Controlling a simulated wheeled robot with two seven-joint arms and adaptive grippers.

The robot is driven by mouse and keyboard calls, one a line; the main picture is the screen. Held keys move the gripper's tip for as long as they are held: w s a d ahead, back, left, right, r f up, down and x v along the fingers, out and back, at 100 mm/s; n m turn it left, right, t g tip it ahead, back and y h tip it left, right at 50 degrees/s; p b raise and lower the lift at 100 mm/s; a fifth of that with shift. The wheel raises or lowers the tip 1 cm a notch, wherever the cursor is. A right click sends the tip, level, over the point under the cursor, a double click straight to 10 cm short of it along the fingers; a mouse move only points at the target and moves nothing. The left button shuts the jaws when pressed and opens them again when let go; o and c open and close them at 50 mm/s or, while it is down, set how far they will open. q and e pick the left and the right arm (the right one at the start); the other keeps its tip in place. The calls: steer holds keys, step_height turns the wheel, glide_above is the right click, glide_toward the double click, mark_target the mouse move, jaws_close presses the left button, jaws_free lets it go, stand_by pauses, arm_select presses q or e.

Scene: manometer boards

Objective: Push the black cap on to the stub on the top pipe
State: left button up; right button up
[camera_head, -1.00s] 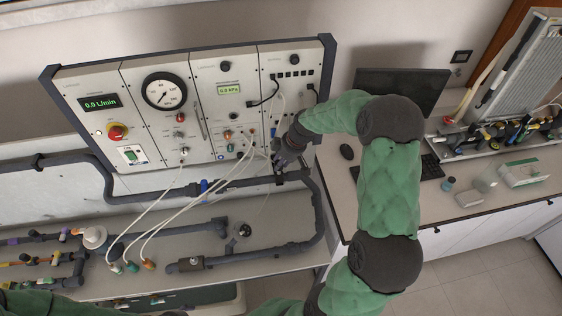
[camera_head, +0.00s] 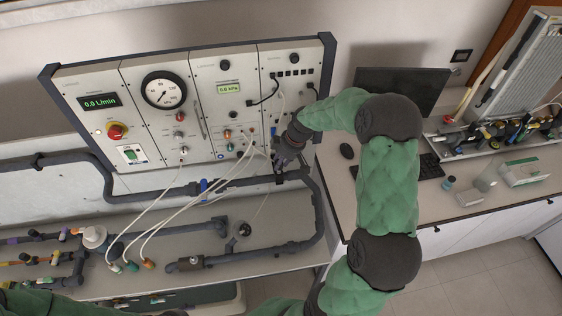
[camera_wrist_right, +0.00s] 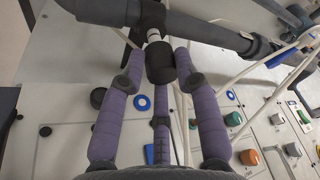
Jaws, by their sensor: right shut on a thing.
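My right gripper (camera_head: 280,172) is at the right part of the top pipe (camera_head: 160,194), below the board. In the right wrist view, the purple fingers of my right gripper (camera_wrist_right: 158,66) are shut around the black cap (camera_wrist_right: 161,62). The pale stub (camera_wrist_right: 153,34) is directly beyond the cap, in line with it, on the dark top pipe (camera_wrist_right: 195,27). The cap's far end meets or nearly meets the stub; I cannot tell how far it is on. In the head view the cap is not clearly visible at my fingers. My left gripper is out of view.
The manometer board (camera_head: 205,110) stands just behind the pipe. Thin white hoses (camera_head: 205,198) hang from it left of my right gripper. A lower pipe (camera_head: 250,254) lies on the bench. A desk with a monitor (camera_head: 398,88) is at the right.

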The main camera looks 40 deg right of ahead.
steer(key=shift+f+b, duration=1.45)
stand_by(0.6)
steer(key=o, duration=0.8)
steer(key=shift+o, duration=0.2)
steer(key=shift+r, duration=0.15)
steer(key=v, duration=1.2)
